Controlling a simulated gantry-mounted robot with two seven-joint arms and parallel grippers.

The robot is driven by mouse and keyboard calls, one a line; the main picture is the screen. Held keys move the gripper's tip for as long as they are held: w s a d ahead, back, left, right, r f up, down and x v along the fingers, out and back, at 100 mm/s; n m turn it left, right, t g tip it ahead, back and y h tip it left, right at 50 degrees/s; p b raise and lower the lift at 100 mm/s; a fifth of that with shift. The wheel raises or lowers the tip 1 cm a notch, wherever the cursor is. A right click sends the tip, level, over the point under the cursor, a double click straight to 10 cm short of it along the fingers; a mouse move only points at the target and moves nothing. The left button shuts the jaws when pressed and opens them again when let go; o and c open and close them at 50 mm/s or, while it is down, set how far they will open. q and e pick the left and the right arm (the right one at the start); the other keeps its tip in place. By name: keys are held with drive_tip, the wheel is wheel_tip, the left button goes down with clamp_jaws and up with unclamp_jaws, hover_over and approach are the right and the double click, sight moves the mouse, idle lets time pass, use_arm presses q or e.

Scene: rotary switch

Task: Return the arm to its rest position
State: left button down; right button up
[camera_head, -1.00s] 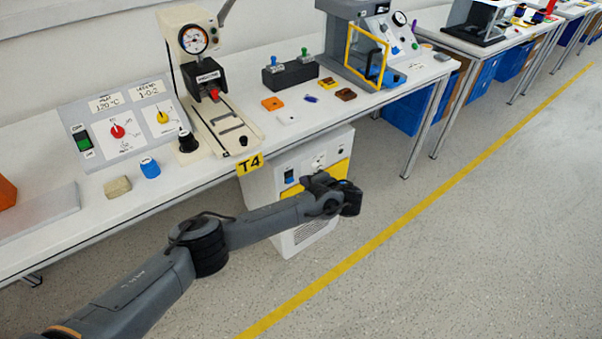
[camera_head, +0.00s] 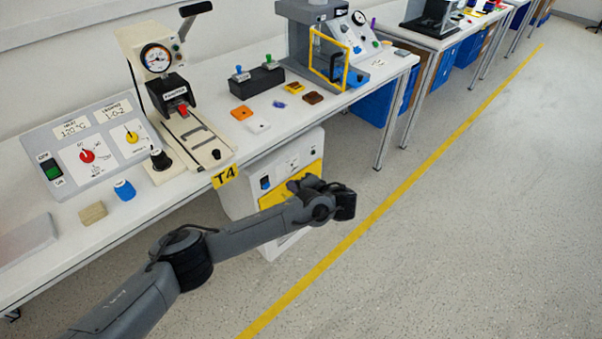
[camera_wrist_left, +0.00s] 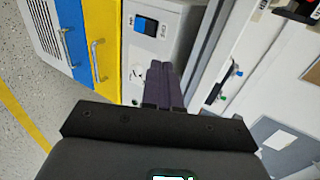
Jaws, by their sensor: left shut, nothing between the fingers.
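My left arm (camera_head: 245,236) reaches in from the lower left, in front of the bench and over the floor. In the left wrist view its gripper (camera_wrist_left: 160,66) is shut, with nothing between the dark fingers, and points toward the white and yellow cabinet (camera_wrist_left: 130,80). In the head view its fingers are hard to make out. The control panel (camera_head: 90,148) stands on the bench at left with a red rotary knob (camera_head: 87,156), a yellow rotary knob (camera_head: 131,137) and a green switch (camera_head: 52,169). My right gripper is not in view.
The white bench (camera_head: 60,255) carries a press with a gauge (camera_head: 157,58), a blue knob-like piece (camera_head: 124,190) and a tan block (camera_head: 92,212). The cabinet (camera_head: 300,155) stands under its edge near my wrist. Open floor (camera_head: 470,240) lies to the right.

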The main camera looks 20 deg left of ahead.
use_arm(q)
drive_tip(key=s+d+f+m+g+p, duration=0.1)
drive_tip(key=s+f+g+p, duration=0.15)
drive_tip(key=s+f, duration=0.8)
drive_tip(key=s+d+f+g+h+p, duration=0.1)
drive_tip(key=s+d+f+h+p, duration=0.2)
drive_tip(key=s, duration=0.5)
drive_tip(key=s+d+f+g+h+p, duration=0.1)
drive_tip(key=s+d+f+p, duration=0.15)
drive_tip(key=s+f, duration=0.35)
drive_tip(key=s+d+r+n+g+h+p, duration=0.1)
drive_tip(key=s+d+r+h+p, duration=0.2)
drive_tip(key=s, duration=0.7)
drive_tip(key=s+d+r+n+g+h+p, duration=0.1)
drive_tip(key=s+d+r+g+h+p, duration=0.2)
drive_tip(key=s, duration=0.6)
drive_tip(key=w+a+r+n+t+h+p, duration=0.1)
drive_tip(key=w+a+r+t, duration=0.3)
drive_tip(key=r, duration=0.7)
drive_tip(key=a+r+n+t+h+p, duration=0.1)
drive_tip(key=a+r+t, duration=0.2)
drive_tip(key=a+r, duration=0.55)
wheel_tip(320, 180, up, 40)
drive_tip(key=d+p, duration=0.3)
drive_tip(key=p, duration=3.5)
drive_tip(key=shift+w, duration=0.15)
